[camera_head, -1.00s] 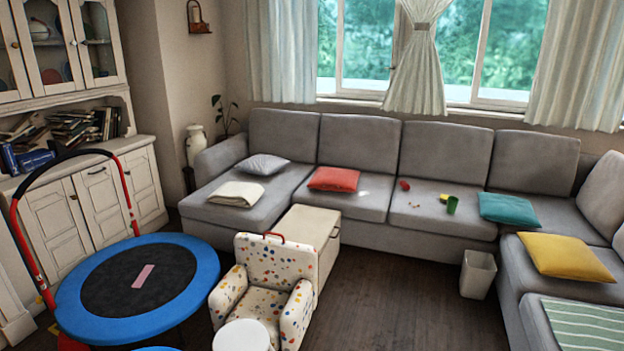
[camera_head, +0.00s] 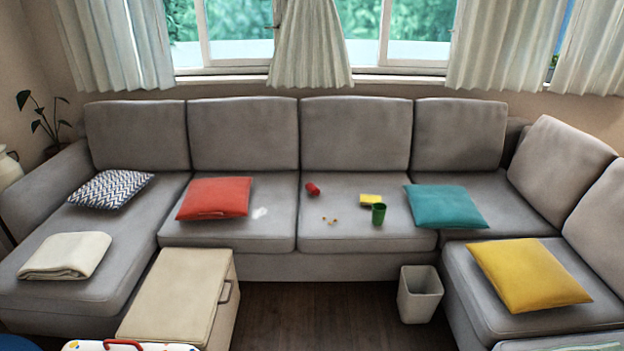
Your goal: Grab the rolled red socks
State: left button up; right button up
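A small rolled red item (camera_head: 312,189), which looks like the rolled red socks, lies on the middle seat of the grey sofa (camera_head: 268,232). It is near the seam between two seat cushions, right of the red pillow (camera_head: 215,198). Small crumbs (camera_head: 330,221), a yellow item (camera_head: 370,200) and a green cup (camera_head: 378,214) are on the same seat. A white patch (camera_head: 260,212) is on the seat to the left. Neither of my grippers is in view.
A cream storage box (camera_head: 180,290) stands before the sofa at left. A white bin (camera_head: 419,294) stands on the floor at right. Dark floor (camera_head: 310,315) between them is clear. A teal pillow (camera_head: 446,206), yellow pillow (camera_head: 527,274), patterned pillow (camera_head: 110,189) and folded blanket (camera_head: 66,256) lie on the sofa.

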aim_at(311, 188)
jog(key=i, duration=1.05)
jog(key=i+u, duration=0.15)
jog(key=i, duration=0.15)
